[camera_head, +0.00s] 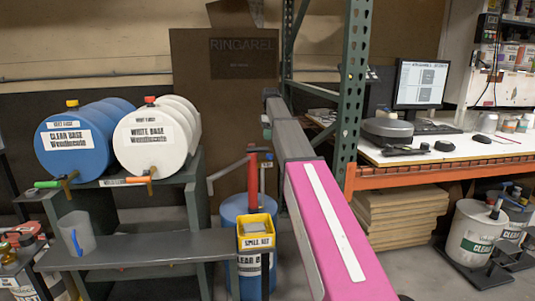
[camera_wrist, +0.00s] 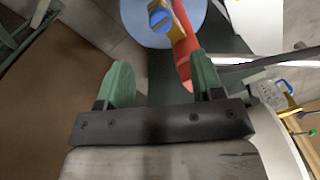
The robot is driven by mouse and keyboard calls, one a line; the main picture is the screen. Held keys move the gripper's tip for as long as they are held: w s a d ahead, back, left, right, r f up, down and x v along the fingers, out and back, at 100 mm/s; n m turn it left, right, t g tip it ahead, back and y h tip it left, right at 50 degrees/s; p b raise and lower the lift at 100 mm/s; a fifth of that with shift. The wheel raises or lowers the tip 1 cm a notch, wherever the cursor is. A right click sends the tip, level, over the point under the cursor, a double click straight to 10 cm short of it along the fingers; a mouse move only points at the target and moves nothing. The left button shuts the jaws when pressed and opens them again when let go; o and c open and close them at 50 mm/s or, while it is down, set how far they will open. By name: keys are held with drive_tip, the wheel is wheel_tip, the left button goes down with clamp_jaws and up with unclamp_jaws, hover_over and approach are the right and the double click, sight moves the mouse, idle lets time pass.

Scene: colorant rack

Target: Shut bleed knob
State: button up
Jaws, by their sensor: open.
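My gripper (camera_wrist: 163,82) is open in the wrist view, with two green fingers apart and nothing held between them. Ahead of it, near the top edge, a round blue knob (camera_wrist: 161,19) sits beside a brass-coloured fitting (camera_wrist: 184,25). A red cylinder (camera_wrist: 185,58) runs below the fitting and ends close to the right finger. A light-blue round surface (camera_wrist: 135,12) lies behind the knob. I cannot tell whether this blue knob is the bleed knob, or how far it is turned. In the head view, a red pump (camera_head: 252,172) stands on a blue drum (camera_head: 232,207); the gripper's fingers are not clear there.
A blue drum (camera_head: 60,145) and a white drum (camera_head: 150,138) lie on a grey rack (camera_head: 140,252) at left. A yellow container (camera_head: 256,232) is close to my arm. A green post (camera_head: 353,95) and a desk (camera_head: 440,150) stand at right.

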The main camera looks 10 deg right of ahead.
sight(270, 157)
drive_tip(key=f, duration=0.9)
drive_tip(key=shift+s+a+f, duration=0.1)
drive_tip(key=shift+s+f, duration=0.1)
drive_tip(key=shift+f, duration=0.15)
drive_tip(key=shift+c, duration=0.2)
drive_tip(key=c, duration=0.9)
